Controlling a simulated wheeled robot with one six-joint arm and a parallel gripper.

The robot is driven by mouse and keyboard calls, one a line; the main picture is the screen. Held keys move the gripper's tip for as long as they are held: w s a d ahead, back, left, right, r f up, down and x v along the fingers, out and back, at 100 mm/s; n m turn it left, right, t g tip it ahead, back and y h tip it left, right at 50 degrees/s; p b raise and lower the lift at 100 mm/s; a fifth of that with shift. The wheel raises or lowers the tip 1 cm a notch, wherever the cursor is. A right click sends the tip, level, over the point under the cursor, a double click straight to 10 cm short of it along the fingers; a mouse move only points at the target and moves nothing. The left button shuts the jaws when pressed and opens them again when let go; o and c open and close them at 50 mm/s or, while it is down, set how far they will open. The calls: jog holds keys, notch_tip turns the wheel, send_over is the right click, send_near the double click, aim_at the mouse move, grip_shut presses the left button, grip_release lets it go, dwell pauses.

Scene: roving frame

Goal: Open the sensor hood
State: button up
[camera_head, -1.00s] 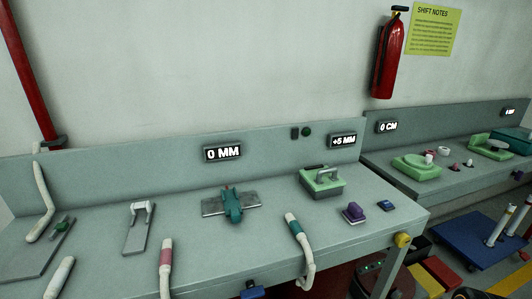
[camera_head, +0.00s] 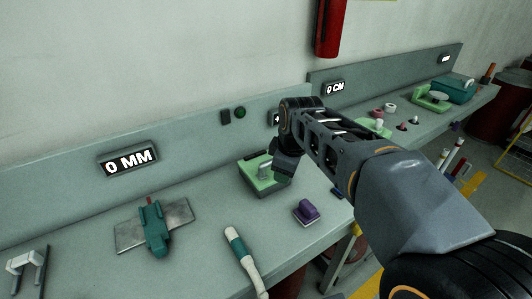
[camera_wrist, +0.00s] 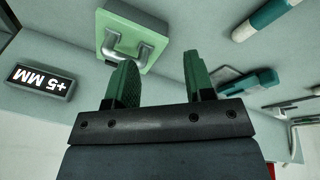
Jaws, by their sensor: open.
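The likely sensor hood is a box with a light green top (camera_head: 252,182) and a grey loop handle, on the bench under the +5 MM sign. In the wrist view the green top (camera_wrist: 152,60) and its handle (camera_wrist: 122,42) lie beyond my fingers, mostly up and left of the gap between them. My gripper (camera_wrist: 160,82) is open, with two green pads and nothing between them. In the head view my dark arm reaches over the bench and its end covers the box's right side. The box looks closed; I cannot tell whether a finger touches it.
A purple block (camera_head: 306,211) sits just right of the box. A teal clamp on a grey plate (camera_head: 156,235) lies left, below the 0 MM sign (camera_head: 129,159). The backboard (camera_head: 200,127) rises close behind.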

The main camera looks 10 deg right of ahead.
aim_at(268, 161)
jog(key=w+r+n+g+p, duration=0.1)
jog(key=w+r+n, duration=0.2)
jog(key=w+n, duration=0.2)
jog(key=w+r+n+p, duration=0.1)
jog(key=w+r+n, duration=0.2)
jog(key=w+n, duration=0.25)
jog(key=f, duration=0.4)
jog(key=w+a+f+p, duration=0.1)
jog(key=f, duration=0.8)
jog(key=shift+w+a+p, duration=0.15)
jog(key=shift+w+p, duration=0.15)
jog(key=shift+p, duration=0.05)
grip_shut()
